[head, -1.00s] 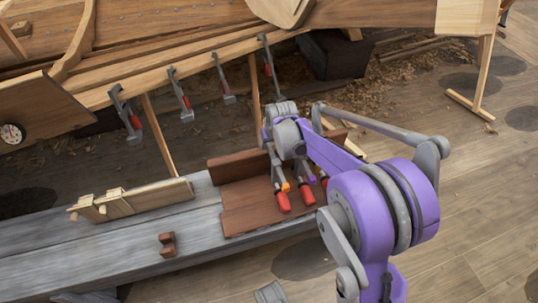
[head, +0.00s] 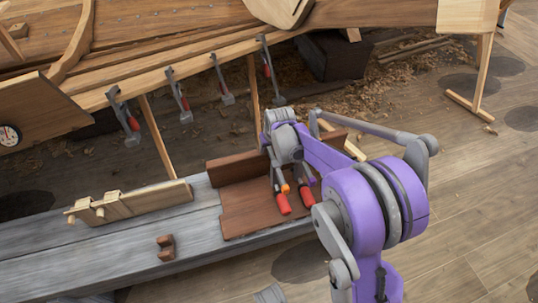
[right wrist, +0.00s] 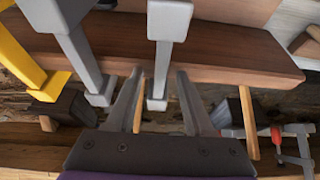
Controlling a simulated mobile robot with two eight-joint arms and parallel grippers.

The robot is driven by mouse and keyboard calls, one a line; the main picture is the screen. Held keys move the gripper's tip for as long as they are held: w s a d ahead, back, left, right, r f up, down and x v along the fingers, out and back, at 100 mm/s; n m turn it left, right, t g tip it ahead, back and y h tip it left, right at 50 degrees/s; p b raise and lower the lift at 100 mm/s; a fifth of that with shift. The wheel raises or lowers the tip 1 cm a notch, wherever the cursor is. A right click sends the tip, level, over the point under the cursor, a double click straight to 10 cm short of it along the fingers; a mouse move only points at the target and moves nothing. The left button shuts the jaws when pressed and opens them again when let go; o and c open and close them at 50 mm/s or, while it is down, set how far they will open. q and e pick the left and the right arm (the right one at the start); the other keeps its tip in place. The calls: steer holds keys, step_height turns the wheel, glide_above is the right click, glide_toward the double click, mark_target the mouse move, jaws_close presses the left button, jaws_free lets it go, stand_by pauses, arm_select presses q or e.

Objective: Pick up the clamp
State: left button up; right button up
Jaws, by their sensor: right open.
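Several clamps with red handles (head: 283,204) stand in a brown wooden holder (head: 250,212) on the grey bench. My right gripper (right wrist: 158,78) reaches down over them and is open. In the right wrist view, a grey clamp (right wrist: 168,22) has its bar running down between the fingertips; I cannot tell whether they touch it. Another grey clamp (right wrist: 72,50) and a yellow clamp (right wrist: 22,58) are left of it. In the head view my own wrist hides the fingertips and the clamp tops. My left gripper is not in view.
More clamps (head: 128,118) hang along the hull's lower plank edge, behind the bench. A wooden jig (head: 130,203) and a small brown block (head: 166,247) lie on the bench (head: 60,255). A dark block (head: 340,55) stands under the hull. The floor at right is open.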

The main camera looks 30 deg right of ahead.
jaws_close()
stand_by(1.4)
